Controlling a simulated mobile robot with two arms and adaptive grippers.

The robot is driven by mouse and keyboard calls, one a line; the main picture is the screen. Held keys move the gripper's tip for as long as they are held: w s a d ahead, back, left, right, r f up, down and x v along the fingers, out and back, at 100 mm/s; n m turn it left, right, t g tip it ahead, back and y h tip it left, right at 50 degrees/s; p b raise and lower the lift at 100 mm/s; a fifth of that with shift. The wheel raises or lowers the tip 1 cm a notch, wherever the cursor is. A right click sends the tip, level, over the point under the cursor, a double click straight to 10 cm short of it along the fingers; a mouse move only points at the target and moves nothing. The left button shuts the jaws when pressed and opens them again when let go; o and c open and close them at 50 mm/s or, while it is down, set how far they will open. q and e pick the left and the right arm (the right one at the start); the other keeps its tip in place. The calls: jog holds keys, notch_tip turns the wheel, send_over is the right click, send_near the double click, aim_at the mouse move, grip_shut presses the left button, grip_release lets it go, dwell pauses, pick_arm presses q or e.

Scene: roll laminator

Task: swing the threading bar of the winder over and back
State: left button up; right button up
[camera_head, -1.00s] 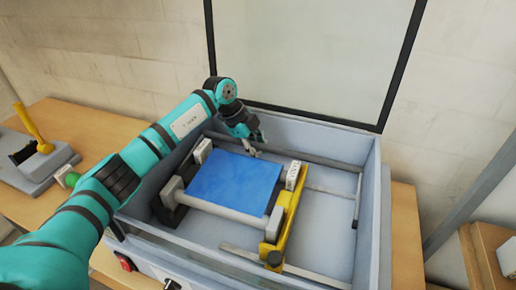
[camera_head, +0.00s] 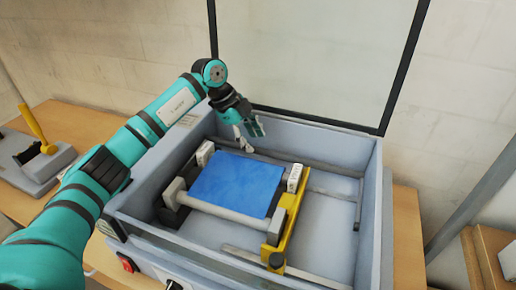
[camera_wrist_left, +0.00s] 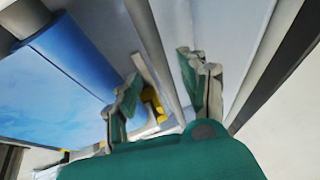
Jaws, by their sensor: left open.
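The winder sits in an open grey box (camera_head: 190,248). Thin grey bars (camera_head: 330,192) lie around the winder; which one is the threading bar I cannot tell for sure. My left gripper (camera_head: 249,138) is open and empty, above the rear of the winder behind the blue sheet. In the left wrist view its fingers (camera_wrist_left: 163,95) are apart, with grey bars and a yellow part (camera_wrist_left: 154,104) beyond them. My right gripper is not in view.
A clear panel with a black frame (camera_head: 310,118) stands up behind the box. A red switch (camera_head: 127,264) is on the box front. A grey device with a yellow lever (camera_head: 36,128) stands on the wooden table at the left. The right part of the box floor is fairly clear.

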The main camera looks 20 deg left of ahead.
pick_arm(q)
jog(key=v, duration=0.6)
dwell(0.3)
